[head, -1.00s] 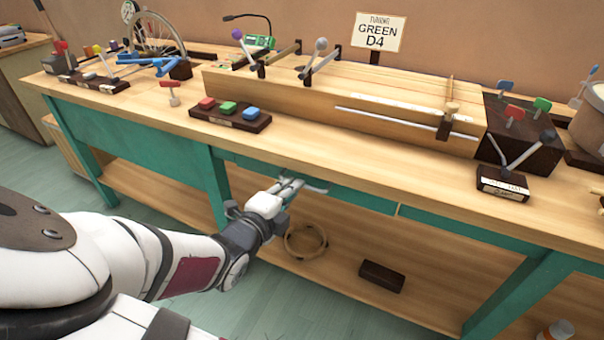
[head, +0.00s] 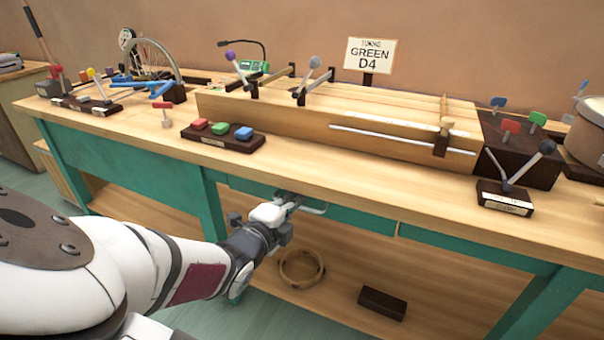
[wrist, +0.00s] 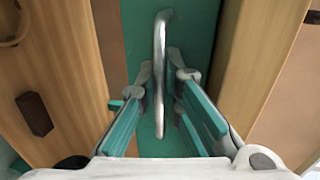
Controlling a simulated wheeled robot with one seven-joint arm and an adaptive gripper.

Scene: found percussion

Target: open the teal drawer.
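The teal drawer (head: 360,219) is set under the bench top, and its front looks about flush with the bench frame. Its pale metal bar handle (head: 315,209) sticks out from the front. In the wrist view the handle (wrist: 160,95) runs upright in the middle, across the teal drawer front (wrist: 195,30). My gripper (wrist: 161,68) has one fingertip on each side of the bar, close against it, and looks shut on it. In the head view my gripper (head: 291,200) is at the handle's left part, and its fingers are partly hidden.
The wooden bench top (head: 330,170) overhangs the drawer. On the lower shelf lie a wooden ring (head: 301,267) and a dark block (head: 382,303). A teal leg (head: 208,205) stands left of the drawer. Coloured buttons (head: 222,135) sit on the bench above.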

